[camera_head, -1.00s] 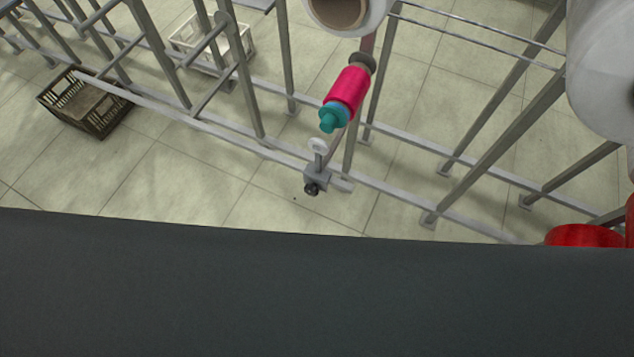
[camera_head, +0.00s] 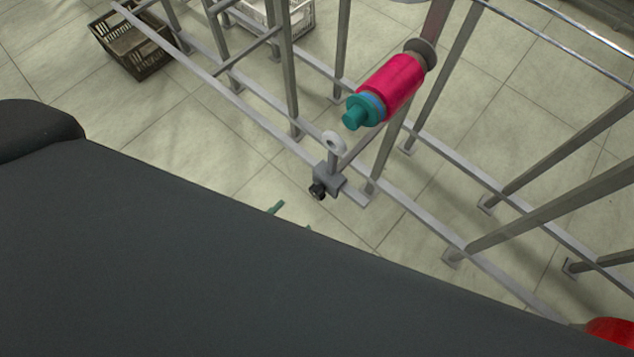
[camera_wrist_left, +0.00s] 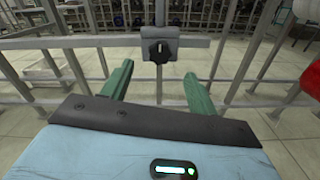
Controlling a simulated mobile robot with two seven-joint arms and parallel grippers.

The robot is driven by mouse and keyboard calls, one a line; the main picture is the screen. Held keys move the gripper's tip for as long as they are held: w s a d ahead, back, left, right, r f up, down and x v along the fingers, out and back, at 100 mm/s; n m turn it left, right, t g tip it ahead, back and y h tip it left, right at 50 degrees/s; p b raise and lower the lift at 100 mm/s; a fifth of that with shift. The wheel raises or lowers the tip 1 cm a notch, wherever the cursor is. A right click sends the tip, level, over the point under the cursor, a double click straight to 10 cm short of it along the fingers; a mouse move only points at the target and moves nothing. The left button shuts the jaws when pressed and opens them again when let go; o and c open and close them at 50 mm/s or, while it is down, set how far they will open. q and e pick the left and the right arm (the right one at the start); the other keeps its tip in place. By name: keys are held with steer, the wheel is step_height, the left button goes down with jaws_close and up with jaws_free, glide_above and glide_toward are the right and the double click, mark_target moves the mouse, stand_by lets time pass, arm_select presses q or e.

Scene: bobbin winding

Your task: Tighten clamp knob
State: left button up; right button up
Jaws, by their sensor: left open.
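The clamp (camera_head: 331,178) is a grey block on the frame's lower rail, with a black clamp knob (camera_head: 318,191) on its near side. In the left wrist view the knob (camera_wrist_left: 159,51) faces me, with a pale pointer mark on it. My left gripper (camera_wrist_left: 157,67) is open, its two green fingers spread either side of the knob's line and short of it, touching nothing. In the head view only the green fingertips (camera_head: 293,216) show, left of and below the knob; my dark body hides the rest. My right gripper is not in view.
A pink bobbin (camera_head: 392,87) with a teal end (camera_head: 357,111) sits above the clamp, beside a white eyelet (camera_head: 335,142). Grey rails and posts surround it. A dark crate (camera_head: 133,45) and a white crate (camera_head: 284,12) stand behind. A red spool (camera_head: 612,330) is at lower right.

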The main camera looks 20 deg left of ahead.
mark_target(315, 195)
arm_select(q)
steer(key=shift+w, duration=0.15)
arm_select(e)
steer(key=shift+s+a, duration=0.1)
arm_select(q)
steer(key=x, duration=0.5)
steer(key=shift+w+d+r+p, duration=0.1)
steer(key=shift+w+d+p, duration=0.1)
steer(key=shift+w+p, duration=0.1)
steer(key=shift+x, duration=0.9)
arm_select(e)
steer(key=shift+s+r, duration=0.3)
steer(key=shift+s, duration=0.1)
arm_select(q)
steer(key=c, duration=1)
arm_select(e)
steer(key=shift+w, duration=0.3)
